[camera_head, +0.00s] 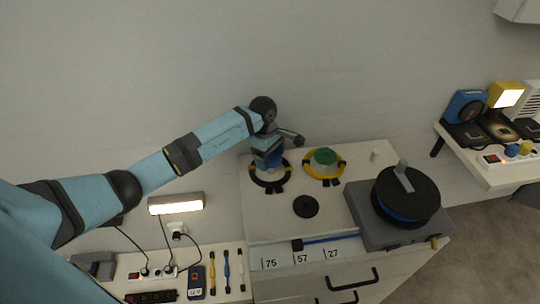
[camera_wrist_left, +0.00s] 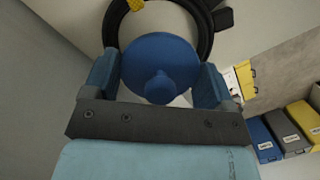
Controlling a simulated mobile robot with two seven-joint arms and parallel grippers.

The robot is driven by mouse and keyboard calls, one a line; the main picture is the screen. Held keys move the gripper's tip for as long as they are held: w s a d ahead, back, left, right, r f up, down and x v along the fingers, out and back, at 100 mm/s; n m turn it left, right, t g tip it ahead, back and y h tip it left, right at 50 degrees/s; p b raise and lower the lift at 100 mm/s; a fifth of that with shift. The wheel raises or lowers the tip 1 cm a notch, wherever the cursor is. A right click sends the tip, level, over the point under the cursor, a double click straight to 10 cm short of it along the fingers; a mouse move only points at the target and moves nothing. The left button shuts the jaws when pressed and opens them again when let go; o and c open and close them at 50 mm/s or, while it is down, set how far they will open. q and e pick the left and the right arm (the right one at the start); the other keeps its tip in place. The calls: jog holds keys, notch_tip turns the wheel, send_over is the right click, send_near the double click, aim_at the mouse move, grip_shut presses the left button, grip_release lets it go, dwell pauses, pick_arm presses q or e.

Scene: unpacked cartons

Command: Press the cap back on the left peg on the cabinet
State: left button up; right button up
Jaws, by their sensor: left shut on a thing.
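My left gripper (camera_head: 268,158) is over the left peg on the cabinet (camera_head: 265,222). In the left wrist view the gripper (camera_wrist_left: 160,82) is shut on a round blue cap (camera_wrist_left: 158,60) with a knob in its middle. The cap is in line with the pale peg (camera_wrist_left: 160,18) beyond it; I cannot tell whether they touch. A black and yellow ring (camera_head: 270,188) lies around the foot of the left peg. The right peg carries a green cap (camera_head: 325,156) inside another yellow and black ring (camera_head: 323,181). My right gripper is not in view.
A black disc (camera_head: 306,206) and a blue-handled tool (camera_head: 330,239) lie on the cabinet top. A grey box with a black reel (camera_head: 410,190) stands at its right. A lamp (camera_head: 175,204), plugs and small tools are on the lower left surface.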

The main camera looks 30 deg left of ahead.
pick_arm(q)
jog(key=shift+f, duration=0.15)
jog(key=shift+f+b, duration=0.75)
jog(key=shift+f, duration=0.05)
jog(key=o, duration=0.9)
jog(key=shift+r, duration=0.2)
jog(key=shift+r+p, duration=1.9)
jog(key=shift+r, duration=1.45)
